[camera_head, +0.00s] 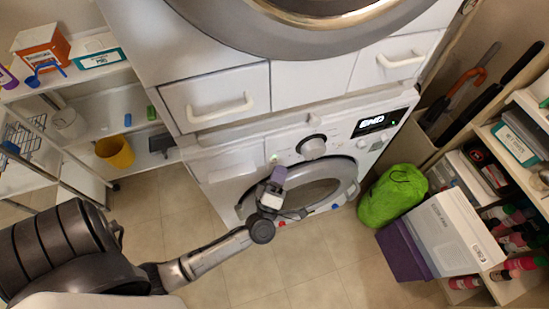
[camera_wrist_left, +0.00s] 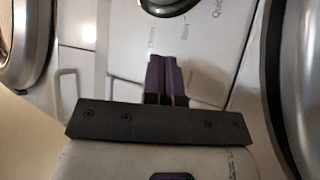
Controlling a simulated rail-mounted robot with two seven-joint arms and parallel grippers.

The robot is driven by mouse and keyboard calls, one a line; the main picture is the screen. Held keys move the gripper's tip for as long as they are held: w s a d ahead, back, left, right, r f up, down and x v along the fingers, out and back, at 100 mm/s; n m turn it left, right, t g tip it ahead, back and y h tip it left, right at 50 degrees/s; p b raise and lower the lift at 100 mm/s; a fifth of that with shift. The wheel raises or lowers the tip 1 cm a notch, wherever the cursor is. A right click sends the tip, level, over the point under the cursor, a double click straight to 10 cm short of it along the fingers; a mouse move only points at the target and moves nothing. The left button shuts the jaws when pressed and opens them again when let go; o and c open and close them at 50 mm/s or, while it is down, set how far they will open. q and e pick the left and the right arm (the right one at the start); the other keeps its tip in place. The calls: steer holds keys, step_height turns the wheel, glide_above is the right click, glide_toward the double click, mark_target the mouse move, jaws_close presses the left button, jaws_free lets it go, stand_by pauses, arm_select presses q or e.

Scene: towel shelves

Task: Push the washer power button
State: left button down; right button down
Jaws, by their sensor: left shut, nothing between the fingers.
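The white washer (camera_head: 222,163) stands below a stacked machine, its round door facing front. Its control panel has a silver dial (camera_head: 312,147), a lit black display (camera_head: 378,122) and a small greenish mark (camera_head: 272,158) left of the dial. I cannot tell for sure which mark is the power button. My left gripper (camera_head: 278,174) is shut and empty, its purple fingertips in front of the panel, left of and below the dial. In the left wrist view the closed fingers (camera_wrist_left: 166,75) point at the white panel below the dial (camera_wrist_left: 168,5); contact is unclear. My right gripper is out of view.
The stacked machine's drawer handles (camera_head: 220,107) stick out above the panel. A green bag (camera_head: 393,196) and a white box (camera_head: 455,232) stand at the right, beside shelves of bottles. Shelves with a yellow bucket (camera_head: 115,151) stand left.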

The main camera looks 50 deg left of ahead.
arm_select(q)
steer(key=shift+w+a, duration=0.15)
steer(key=shift+a, duration=0.15)
steer(key=shift+a, duration=0.2)
stand_by(0.7)
steer(key=shift+w+a, duration=0.15)
steer(key=shift+a, duration=0.05)
stand_by(0.4)
steer(key=shift+d+p, duration=0.15)
steer(key=shift+p, duration=0.15)
steer(key=shift+s+d, duration=0.3)
steer(key=shift+d, duration=0.25)
steer(key=shift+s+d+p, duration=0.1)
steer(key=shift+s+d, duration=0.25)
steer(key=shift+d, duration=0.4)
steer(key=shift+s+d+p, duration=0.1)
steer(key=shift+s+d, duration=0.2)
steer(key=shift+d, duration=0.5)
steer(key=shift+s+d+p, duration=0.1)
steer(key=shift+s+d, duration=0.25)
steer(key=shift+d, duration=0.4)
